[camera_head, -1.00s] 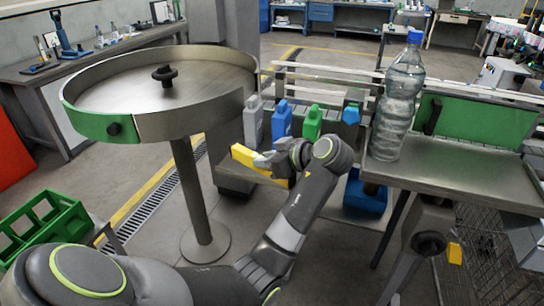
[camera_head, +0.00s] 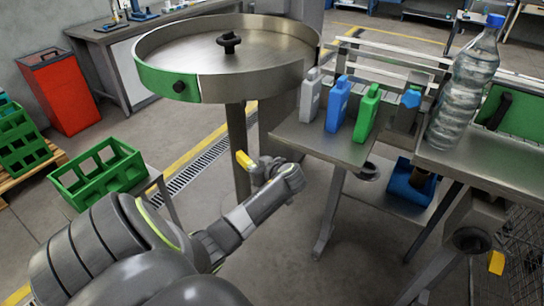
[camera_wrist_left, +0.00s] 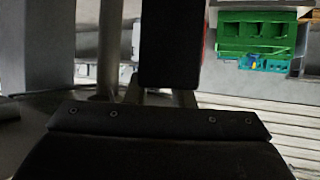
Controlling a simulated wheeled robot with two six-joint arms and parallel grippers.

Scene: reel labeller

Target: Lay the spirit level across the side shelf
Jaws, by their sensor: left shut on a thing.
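The yellow spirit level (camera_head: 244,159) shows only as a short end in the head view, at the tip of my left gripper (camera_head: 257,168). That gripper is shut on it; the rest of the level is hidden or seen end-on. It is left of and apart from the metal side shelf (camera_head: 303,134), in front of the round table's post. Grey, blue and green bottles stand along the shelf's back, with a bare strip in front. In the left wrist view a dark bar fills the top middle; I cannot tell if it is the level. My right gripper is not in view.
The round steel table (camera_head: 185,50) stands behind my left gripper. A large water bottle (camera_head: 465,90) stands on the bench at right. A green crate (camera_head: 97,175) is at left, with a red bin (camera_head: 68,95) behind it. Floor between crate and shelf is partly open.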

